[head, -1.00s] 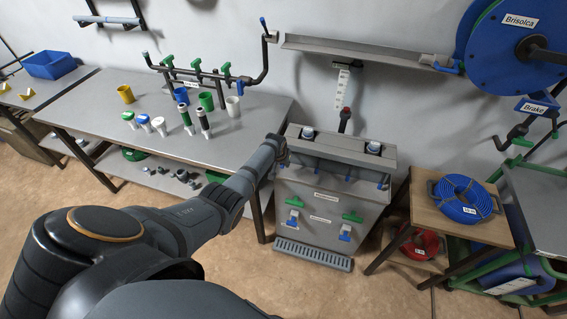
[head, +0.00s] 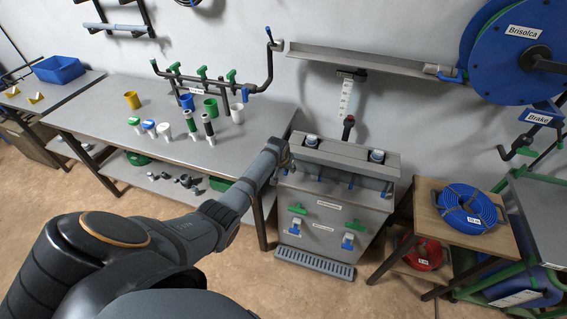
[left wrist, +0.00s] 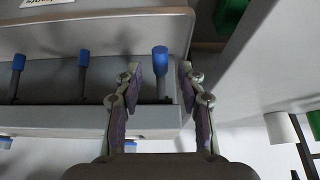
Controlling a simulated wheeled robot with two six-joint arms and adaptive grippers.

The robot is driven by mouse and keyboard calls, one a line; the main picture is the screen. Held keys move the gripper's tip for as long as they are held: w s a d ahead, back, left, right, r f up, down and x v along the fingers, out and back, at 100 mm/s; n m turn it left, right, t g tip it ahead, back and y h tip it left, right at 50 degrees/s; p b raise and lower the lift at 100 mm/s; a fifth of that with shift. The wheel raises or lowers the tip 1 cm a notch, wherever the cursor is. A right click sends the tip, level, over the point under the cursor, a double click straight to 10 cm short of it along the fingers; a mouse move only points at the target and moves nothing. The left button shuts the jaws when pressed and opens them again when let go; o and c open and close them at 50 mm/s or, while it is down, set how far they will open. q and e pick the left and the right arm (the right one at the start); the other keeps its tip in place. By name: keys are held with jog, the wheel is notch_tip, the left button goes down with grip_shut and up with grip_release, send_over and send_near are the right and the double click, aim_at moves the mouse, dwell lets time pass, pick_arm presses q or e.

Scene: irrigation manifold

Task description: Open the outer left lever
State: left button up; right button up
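The grey manifold box (head: 335,200) stands on the floor in the middle of the head view. Several blue-tipped levers sit under its upper ledge. In the left wrist view, the end lever (left wrist: 160,58) has a blue cap on a grey stem. My left gripper (left wrist: 160,72) is open, with one finger on each side of this lever and visible gaps to it. Two other blue-tipped levers (left wrist: 83,58) (left wrist: 18,62) stand further left in that view. In the head view, my left gripper (head: 282,153) is at the box's left end, its fingers mostly hidden. My right gripper is not in view.
A grey workbench (head: 120,120) with cups and fittings is close on the left; its leg is near my arm. Green handles (head: 298,209) are on the box front. A wooden stand with a blue hose coil (head: 466,204) is on the right.

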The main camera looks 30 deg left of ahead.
pick_arm(q)
jog(key=a+v, duration=0.1)
jog(key=v, duration=0.8)
jog(key=shift+d+r, duration=0.2)
jog(key=shift+d, duration=0.3)
jog(key=shift+s, duration=0.1)
jog(key=s+f+g, duration=0.1)
jog(key=s+f, duration=0.5)
jog(key=f, duration=0.3)
jog(key=s+d+f+m, duration=0.1)
jog(key=s+f, duration=0.5)
jog(key=f, duration=0.4)
jog(key=s+f+g, duration=0.1)
jog(key=s+f, duration=0.6)
jog(key=f, duration=0.2)
jog(key=s+d+f, duration=0.2)
jog(key=s+f, duration=0.2)
jog(key=s, duration=0.6)
jog(key=s+d+f+m+g, duration=0.1)
jog(key=s+f, duration=0.4)
jog(key=s, duration=0.5)
jog(key=s+d+f+m, duration=0.1)
jog(key=s+d+f, duration=0.2)
jog(key=s, duration=0.7)
jog(key=shift+s+f+g, duration=0.3)
jog(key=shift+f+g, duration=0.1)
jog(key=shift+f, duration=0.25)
